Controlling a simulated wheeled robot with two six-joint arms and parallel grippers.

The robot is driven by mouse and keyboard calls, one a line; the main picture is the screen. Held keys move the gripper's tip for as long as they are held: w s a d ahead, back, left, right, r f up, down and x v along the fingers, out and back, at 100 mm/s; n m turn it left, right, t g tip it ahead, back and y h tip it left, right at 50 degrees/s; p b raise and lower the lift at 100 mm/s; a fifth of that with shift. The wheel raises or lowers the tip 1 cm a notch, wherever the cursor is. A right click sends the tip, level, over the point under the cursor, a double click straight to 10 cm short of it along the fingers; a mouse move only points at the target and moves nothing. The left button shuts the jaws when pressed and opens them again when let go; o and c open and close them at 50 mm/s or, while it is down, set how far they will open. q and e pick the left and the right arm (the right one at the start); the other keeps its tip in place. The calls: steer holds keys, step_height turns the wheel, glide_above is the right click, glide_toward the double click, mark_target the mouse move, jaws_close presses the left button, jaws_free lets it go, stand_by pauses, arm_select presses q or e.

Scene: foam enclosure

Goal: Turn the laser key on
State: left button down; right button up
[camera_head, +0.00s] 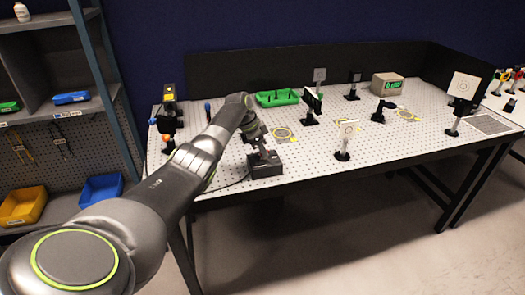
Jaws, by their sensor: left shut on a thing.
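My left arm reaches in from the lower left and bends down at the front edge of the perforated table (225,182). My left gripper (261,150) points down at the top of a small black box (266,170) that stands near the table's front edge. A dark cable runs from the box to the left. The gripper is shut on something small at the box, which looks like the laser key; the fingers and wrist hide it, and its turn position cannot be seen. A yellow-topped black device (168,93), possibly the laser, stands on a post at the back left. My right gripper is out of view.
A green tray (268,100) lies behind my gripper. Several posts with optics stand across the table, including a white card (346,129) to the right. A shelf with bins (22,207) is at left.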

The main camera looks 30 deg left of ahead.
arm_select(q)
steer(key=c, duration=1.5)
jaws_free()
steer(key=shift+c, duration=0.2)
steer(key=shift+s+a+r, duration=0.1)
steer(key=shift+a+r, duration=0.1)
steer(key=shift+r, duration=0.4)
steer(key=b+v, duration=0.3)
steer(key=v, duration=1.3)
steer(key=shift+s, duration=0.1)
